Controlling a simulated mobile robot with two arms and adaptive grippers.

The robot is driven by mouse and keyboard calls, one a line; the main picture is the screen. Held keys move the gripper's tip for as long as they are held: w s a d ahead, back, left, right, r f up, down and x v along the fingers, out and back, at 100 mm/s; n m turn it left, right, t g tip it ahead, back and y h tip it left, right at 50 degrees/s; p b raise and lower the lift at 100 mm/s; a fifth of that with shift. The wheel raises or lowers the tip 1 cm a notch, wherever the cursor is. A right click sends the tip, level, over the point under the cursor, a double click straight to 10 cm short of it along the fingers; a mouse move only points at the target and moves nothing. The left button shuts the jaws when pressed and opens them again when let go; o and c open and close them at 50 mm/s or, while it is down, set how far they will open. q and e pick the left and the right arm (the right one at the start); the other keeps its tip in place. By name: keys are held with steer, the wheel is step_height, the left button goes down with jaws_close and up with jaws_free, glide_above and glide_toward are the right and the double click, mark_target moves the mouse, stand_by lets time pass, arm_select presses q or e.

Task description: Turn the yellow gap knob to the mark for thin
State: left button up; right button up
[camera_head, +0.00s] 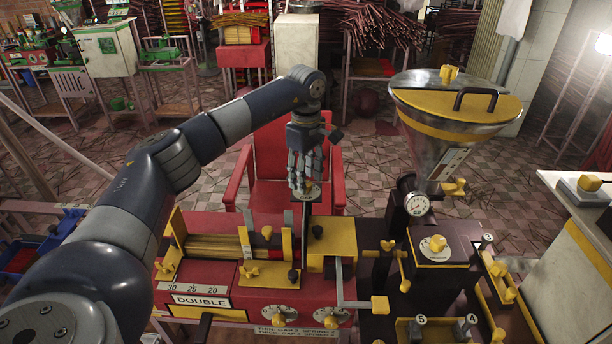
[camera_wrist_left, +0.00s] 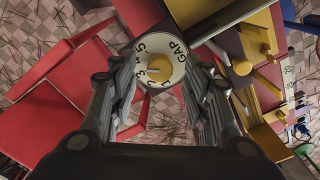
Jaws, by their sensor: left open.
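The gap dial (camera_wrist_left: 176,72) is a round white plate lettered GAP with numbers along its edge. The yellow gap knob (camera_wrist_left: 154,70) is at its middle; which number it points to is unclear. My left gripper (camera_head: 303,190) hangs fingers-down over the dial, which is mostly hidden behind the fingers in the head view. In the left wrist view the open fingers (camera_wrist_left: 158,78) stand on either side of the dial, and I see no contact with the knob. A label (camera_head: 297,331) on the red machine's front mentions THIN and THICK, too small to read fully. My right gripper is out of view.
A red chair (camera_head: 285,150) stands behind the dial. A metal hopper (camera_head: 440,130) with a yellow lid and a pressure gauge (camera_head: 417,204) rise on the right. The red machine (camera_head: 240,305) has other yellow knobs and a crank lever (camera_head: 355,304) in front.

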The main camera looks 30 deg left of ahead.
arm_select(q)
steer(key=shift+f, duration=0.6)
jaws_close()
steer(key=shift+n, duration=0.3)
steer(key=n, duration=0.3)
steer(key=shift+d+p, duration=0.1)
steer(key=shift+p, duration=0.25)
steer(key=n, duration=0.3)
steer(key=shift+n+p, duration=0.3)
steer(key=n, duration=0.6)
steer(key=shift+n+p, duration=0.4)
